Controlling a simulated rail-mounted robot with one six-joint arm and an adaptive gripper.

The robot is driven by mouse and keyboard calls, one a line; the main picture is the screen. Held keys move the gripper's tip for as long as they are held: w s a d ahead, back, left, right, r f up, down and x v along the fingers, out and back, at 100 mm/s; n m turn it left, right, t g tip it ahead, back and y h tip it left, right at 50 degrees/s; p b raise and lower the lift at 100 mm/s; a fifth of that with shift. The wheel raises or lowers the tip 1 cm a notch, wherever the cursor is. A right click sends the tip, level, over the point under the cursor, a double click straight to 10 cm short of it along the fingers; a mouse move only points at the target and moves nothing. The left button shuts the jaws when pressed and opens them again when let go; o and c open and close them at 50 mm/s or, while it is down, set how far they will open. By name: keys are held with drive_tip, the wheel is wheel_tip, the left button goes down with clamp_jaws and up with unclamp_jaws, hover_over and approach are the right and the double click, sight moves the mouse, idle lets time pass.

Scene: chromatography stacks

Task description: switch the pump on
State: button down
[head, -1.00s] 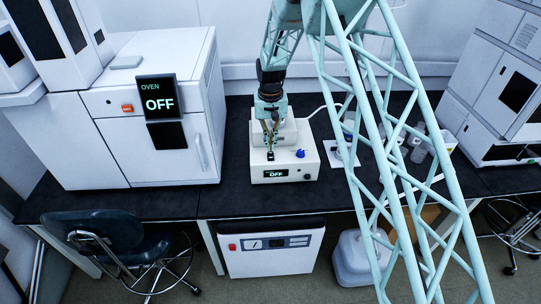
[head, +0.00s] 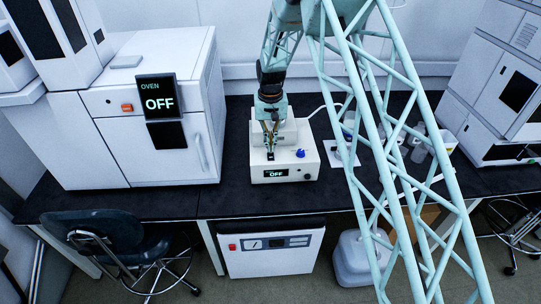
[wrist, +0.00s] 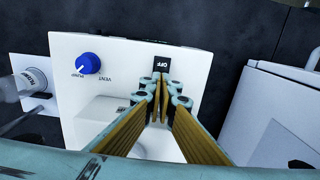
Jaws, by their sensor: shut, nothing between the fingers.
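The pump (head: 305,167) is a white box on the black bench, and its front display (head: 276,173) reads OFF. Its top, also seen in the wrist view (wrist: 200,62), carries a blue knob (wrist: 88,63) between the printed words PUMP and VENT. Beside the knob is a small black switch (wrist: 161,64) marked OFF. My gripper (head: 270,151) points down over the front of the pump, shut and empty. In the wrist view its fingertips (wrist: 163,80) are at the switch's near edge and partly overlap it; I cannot tell whether they touch.
A white oven (head: 160,130) with its own OFF display stands to the left. Bottles (head: 418,145) stand on the bench to the right, behind my lattice arm. A chair (head: 110,240) is below left. Bare bench (head: 235,140) lies between the oven and the pump.

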drive_tip(key=shift+f+b, duration=0.55)
drive_tip(key=shift+f, duration=0.45)
idle(1.2)
drive_tip(key=shift+r, duration=0.2)
drive_tip(key=shift+r+p, duration=1.05)
drive_tip(key=shift+r, duration=2.3)
